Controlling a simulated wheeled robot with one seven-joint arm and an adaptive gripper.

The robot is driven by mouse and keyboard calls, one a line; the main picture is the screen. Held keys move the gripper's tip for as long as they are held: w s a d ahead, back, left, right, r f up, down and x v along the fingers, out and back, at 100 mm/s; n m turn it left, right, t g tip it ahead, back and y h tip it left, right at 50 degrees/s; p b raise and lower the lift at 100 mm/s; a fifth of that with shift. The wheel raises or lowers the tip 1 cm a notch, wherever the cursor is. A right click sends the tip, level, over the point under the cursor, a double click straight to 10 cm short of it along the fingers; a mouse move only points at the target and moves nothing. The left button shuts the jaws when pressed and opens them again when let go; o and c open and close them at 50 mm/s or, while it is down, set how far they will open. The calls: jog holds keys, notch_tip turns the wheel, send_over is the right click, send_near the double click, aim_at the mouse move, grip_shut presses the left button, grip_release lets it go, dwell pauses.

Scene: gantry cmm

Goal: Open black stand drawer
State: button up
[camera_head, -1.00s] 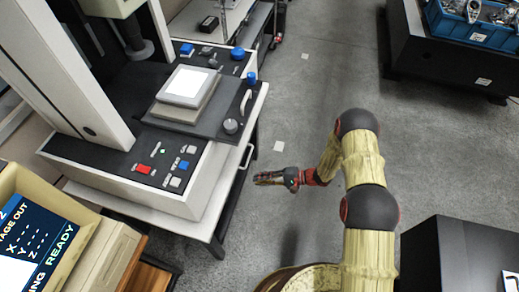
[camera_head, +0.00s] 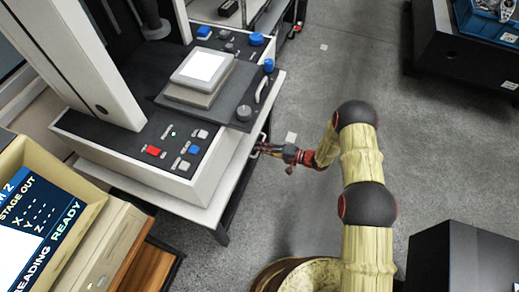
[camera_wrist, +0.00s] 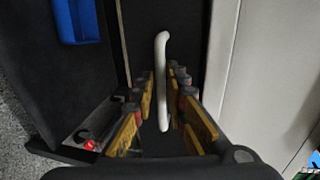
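The stand (camera_head: 225,205) under the measuring machine has a dark frame and a pale top. My gripper (camera_head: 262,149) is at the stand's right side, just below the top edge, with the forearm reaching in from the right. In the wrist view, a white bar handle (camera_wrist: 162,50) stands against a dark front (camera_wrist: 188,20). My gripper (camera_wrist: 162,112) is open, with its yellow-padded fingers on either side of the handle. I cannot tell whether a finger touches it. In the head view the gripper hides most of the handle, and any drawer gap is not visible.
The machine's overhanging black stage (camera_head: 220,106) with its knobs is close above my gripper. Grey floor (camera_head: 300,210) lies open to the right of the stand. A black cabinet (camera_head: 465,262) is at the lower right. A blue object (camera_wrist: 77,20) shows in the wrist view.

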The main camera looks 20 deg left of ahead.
jog(key=shift+a, duration=0.35)
jog(key=shift+c, duration=0.3)
grip_shut()
jog(key=shift+d, duration=0.1)
jog(key=f+b+v, duration=0.1)
jog(key=f+v, duration=0.1)
jog(key=v, duration=0.8)
jog(key=d+f+b+v, duration=0.1)
jog(key=f+v, duration=0.1)
jog(key=v, duration=0.8)
jog(key=shift+d, duration=0.3)
jog(key=shift+s+f, duration=0.1)
jog(key=shift+o, duration=0.3)
grip_release()
